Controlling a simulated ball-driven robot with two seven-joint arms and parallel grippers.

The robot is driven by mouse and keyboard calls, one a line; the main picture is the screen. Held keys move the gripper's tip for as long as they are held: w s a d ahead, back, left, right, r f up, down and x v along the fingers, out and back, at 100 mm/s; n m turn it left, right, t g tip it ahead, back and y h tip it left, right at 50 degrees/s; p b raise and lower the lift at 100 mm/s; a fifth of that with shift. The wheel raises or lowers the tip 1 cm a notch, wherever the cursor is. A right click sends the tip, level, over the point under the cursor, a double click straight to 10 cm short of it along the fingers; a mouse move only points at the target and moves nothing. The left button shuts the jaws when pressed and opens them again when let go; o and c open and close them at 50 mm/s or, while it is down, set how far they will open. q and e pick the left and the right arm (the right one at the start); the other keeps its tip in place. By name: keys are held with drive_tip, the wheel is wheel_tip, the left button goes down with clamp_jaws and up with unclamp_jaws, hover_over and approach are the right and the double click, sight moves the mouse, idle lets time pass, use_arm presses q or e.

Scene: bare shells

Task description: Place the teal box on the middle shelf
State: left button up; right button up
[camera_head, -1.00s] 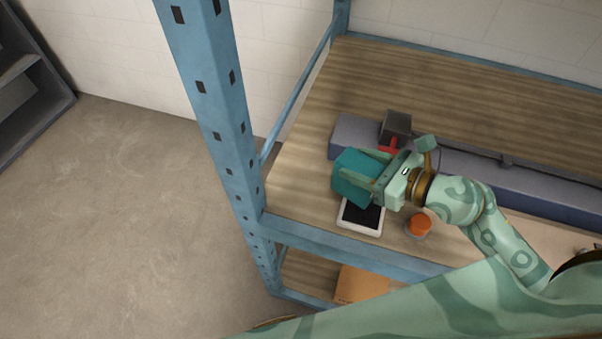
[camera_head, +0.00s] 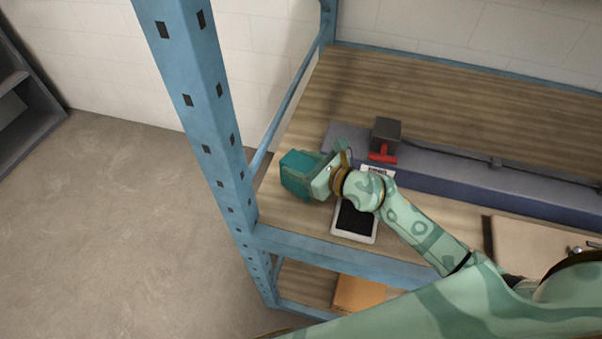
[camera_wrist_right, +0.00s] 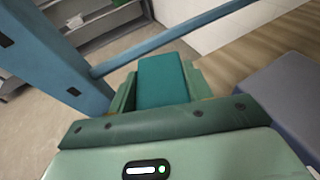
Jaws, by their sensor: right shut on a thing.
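The teal box (camera_head: 297,170) is at the left end of the wooden shelf (camera_head: 284,212) in the head view. My right gripper (camera_head: 310,175) is shut on it, with a finger on either side. In the right wrist view the teal box (camera_wrist_right: 162,82) sits between the two green fingers. I cannot tell whether the box touches the shelf board or hangs just above it. My left gripper is not in view.
A blue post (camera_head: 205,110) stands left of the box. A white-framed tablet (camera_head: 354,221) lies by my right wrist. A long blue-grey box (camera_head: 450,182) and a dark block with a red part (camera_head: 385,140) lie behind. An orange-brown box (camera_head: 358,293) is on the shelf below.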

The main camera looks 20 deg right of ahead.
wheel_tip(320, 180, down, 3)
drive_tip(key=shift+f+b, duration=0.15)
drive_tip(key=shift+b, duration=0.6)
drive_tip(key=o, duration=1.1)
drive_tip(key=shift+s, duration=0.1)
drive_tip(key=p+v, duration=0.1)
drive_tip(key=v, duration=1.1)
